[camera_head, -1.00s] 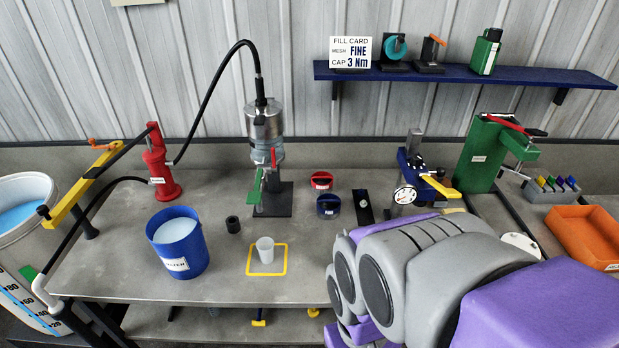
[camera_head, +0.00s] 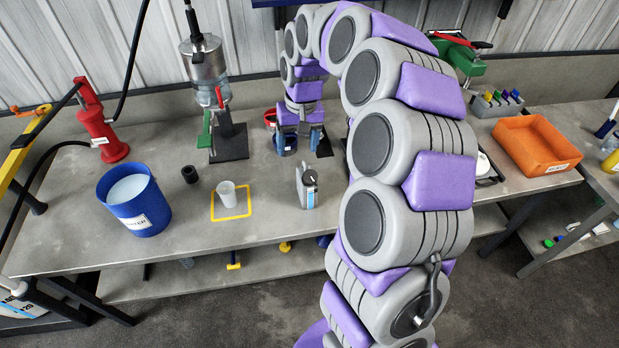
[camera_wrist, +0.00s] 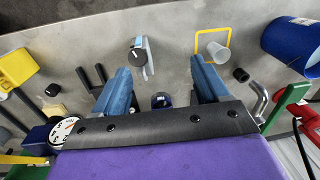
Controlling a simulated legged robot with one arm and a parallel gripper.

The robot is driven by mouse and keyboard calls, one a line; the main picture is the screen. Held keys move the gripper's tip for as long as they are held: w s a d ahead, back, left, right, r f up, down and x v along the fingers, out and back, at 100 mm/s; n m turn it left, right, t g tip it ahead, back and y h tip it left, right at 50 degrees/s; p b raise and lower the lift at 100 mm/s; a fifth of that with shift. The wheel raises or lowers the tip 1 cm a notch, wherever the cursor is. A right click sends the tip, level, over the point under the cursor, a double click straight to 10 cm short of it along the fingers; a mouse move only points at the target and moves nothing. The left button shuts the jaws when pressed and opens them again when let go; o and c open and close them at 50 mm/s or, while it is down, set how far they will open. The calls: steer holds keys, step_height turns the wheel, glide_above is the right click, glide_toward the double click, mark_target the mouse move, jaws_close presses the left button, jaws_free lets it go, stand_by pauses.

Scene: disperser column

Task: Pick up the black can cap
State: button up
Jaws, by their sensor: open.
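A black round cap (camera_head: 309,178) sits on top of a small upright grey can (camera_head: 305,196) near the table's front edge. In the wrist view the cap (camera_wrist: 137,54) shows from above on the can, just beyond the tip of the left finger. My gripper (camera_head: 301,135) points down and is open and empty, farther back on the table than the can. In the wrist view my gripper (camera_wrist: 161,68) has its two blue fingers wide apart. A dark blue round item (camera_wrist: 161,100) shows between the fingers below; I cannot tell its height gap.
A small black cylinder (camera_head: 190,174) and a clear cup (camera_head: 227,193) in a yellow square stand left of the can. A blue bucket (camera_head: 134,202) is at the far left, an orange tray (camera_head: 537,145) at the right. A disperser column (camera_head: 209,68) stands behind.

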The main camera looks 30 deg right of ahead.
steer(key=m, duration=0.1)
glide_above(310, 174)
step_height(310, 174, down, 3)
steer(key=f+b, duration=0.1)
steer(key=f, duration=0.5)
steer(key=f+b, duration=0.1)
steer(key=f, duration=0.5)
steer(key=shift+s+a, duration=0.2)
steer(key=shift+w+d+f+b, duration=0.15)
steer(key=shift+f+b, duration=0.4)
steer(key=shift+f, duration=0.95)
steer(key=shift+w+d+f+b, duration=0.1)
steer(key=shift+f+b, duration=0.45)
steer(key=shift+f, duration=0.95)
steer(key=c, duration=1.1)
steer(key=shift+r, duration=0.15)
